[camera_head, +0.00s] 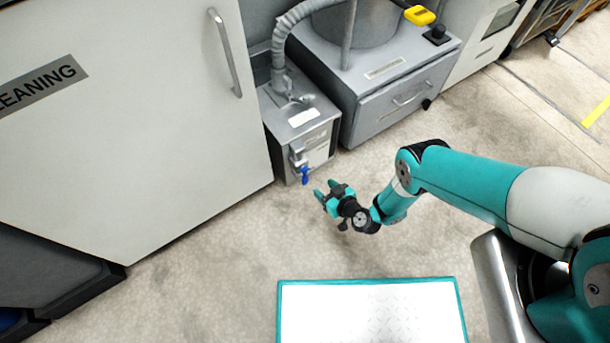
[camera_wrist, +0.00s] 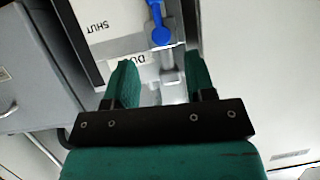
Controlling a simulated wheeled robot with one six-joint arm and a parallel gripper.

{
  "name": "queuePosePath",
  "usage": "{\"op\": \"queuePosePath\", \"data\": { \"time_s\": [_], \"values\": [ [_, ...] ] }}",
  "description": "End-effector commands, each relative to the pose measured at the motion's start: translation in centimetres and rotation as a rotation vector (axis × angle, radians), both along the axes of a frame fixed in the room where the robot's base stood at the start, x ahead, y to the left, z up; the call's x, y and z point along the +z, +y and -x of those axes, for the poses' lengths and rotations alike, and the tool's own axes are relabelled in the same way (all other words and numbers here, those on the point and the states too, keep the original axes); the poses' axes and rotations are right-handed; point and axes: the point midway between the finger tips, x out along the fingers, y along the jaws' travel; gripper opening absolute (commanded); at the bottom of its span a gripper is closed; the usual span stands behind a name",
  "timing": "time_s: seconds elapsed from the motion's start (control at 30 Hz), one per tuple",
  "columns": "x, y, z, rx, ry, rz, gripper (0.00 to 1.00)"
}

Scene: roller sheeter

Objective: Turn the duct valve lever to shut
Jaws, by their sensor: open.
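The duct valve lever (camera_head: 305,176) is blue and sits on the front of a small grey metal box, on a silver valve fitting (camera_head: 298,157). In the head view it hangs roughly downward. In the wrist view the blue lever (camera_wrist: 160,32) lies beyond my fingertips, with the silver valve stem (camera_wrist: 170,65) running between the fingers. A white label (camera_wrist: 97,27) reading "SHUT" is beside the lever. My gripper (camera_head: 325,190) is open and empty, close to the right of the lever in the head view. It also shows in the wrist view (camera_wrist: 160,82), apart from the lever.
The grey box (camera_head: 293,118) stands between a large white cabinet (camera_head: 130,110) marked "CLEANING" and a grey drawer unit (camera_head: 400,95). A ribbed hose (camera_head: 283,35) rises from the box. A teal-edged white panel (camera_head: 372,312) is in front. Floor between is clear.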

Motion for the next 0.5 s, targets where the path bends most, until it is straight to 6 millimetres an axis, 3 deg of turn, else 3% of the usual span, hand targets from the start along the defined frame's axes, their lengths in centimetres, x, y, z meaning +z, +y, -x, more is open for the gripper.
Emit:
{"op": "queuePosePath", "data": {
  "time_s": [0.03, 0.1, 0.2, 0.5],
  "values": [
    [-0.8, -0.8, 1.7, -0.021, -0.007, 0.007, 0.5],
    [-1.6, -1.6, 3.2, -0.042, -0.02, 0.016, 0.5],
    [-2.3, -2.2, 4.3, -0.058, -0.033, 0.025, 0.5],
    [-4.1, -1.2, 2.8, -0.063, -0.037, 0.026, 0.5]
  ]
}}
